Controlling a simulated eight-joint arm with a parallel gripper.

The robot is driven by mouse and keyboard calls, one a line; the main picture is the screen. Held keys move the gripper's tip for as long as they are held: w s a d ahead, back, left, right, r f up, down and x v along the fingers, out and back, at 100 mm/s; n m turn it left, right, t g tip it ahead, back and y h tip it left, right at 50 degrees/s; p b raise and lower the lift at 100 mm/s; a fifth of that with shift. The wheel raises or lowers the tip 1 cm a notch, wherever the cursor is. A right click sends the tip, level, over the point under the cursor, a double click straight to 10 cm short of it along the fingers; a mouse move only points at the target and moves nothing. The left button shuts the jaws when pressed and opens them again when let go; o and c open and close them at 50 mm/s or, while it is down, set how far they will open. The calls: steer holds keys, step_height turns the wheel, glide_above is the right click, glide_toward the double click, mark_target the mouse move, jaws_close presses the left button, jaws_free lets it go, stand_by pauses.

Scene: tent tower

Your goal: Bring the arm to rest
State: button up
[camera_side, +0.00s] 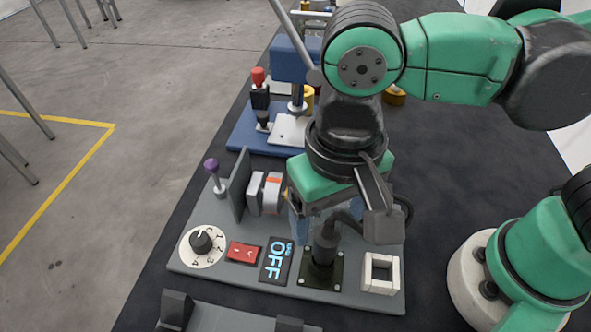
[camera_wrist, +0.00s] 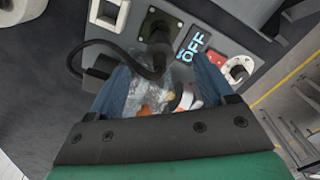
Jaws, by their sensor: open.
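My gripper (camera_side: 312,218) is open and points down over the grey panel (camera_side: 222,272) in the side view. Its blue fingers stand apart in the wrist view (camera_wrist: 160,88), with nothing clearly held between them. The fingertips are partly hidden behind the panel parts and the arm in the side view. A black cabled plug (camera_side: 325,240) stands upright in a square socket near the fingers. The plug also shows just beyond the fingers in the wrist view (camera_wrist: 158,45).
The panel carries a dial (camera_side: 202,241), a red rocker switch (camera_side: 243,252), a display reading OFF (camera_side: 276,262), a white square frame (camera_side: 380,273) and a purple-knobbed lever (camera_side: 213,172). A blue press-like device (camera_side: 245,130) stands behind.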

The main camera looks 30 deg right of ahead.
steer(key=w+d+t, duration=0.1)
steer(key=w, duration=0.1)
steer(key=w+d+r+n+t, duration=0.1)
steer(key=w+d, duration=0.1)
steer(key=w+d+n+t+y, duration=0.1)
steer(key=w+t, duration=0.1)
steer(key=shift+d+r, duration=0.3)
steer(key=shift+d, duration=0.05)
steer(key=w+d+t+h, duration=0.1)
steer(key=w+d+t, duration=0.2)
steer(key=d, duration=1)
steer(key=shift+d, duration=0.35)
steer(key=shift+f, duration=0.1)
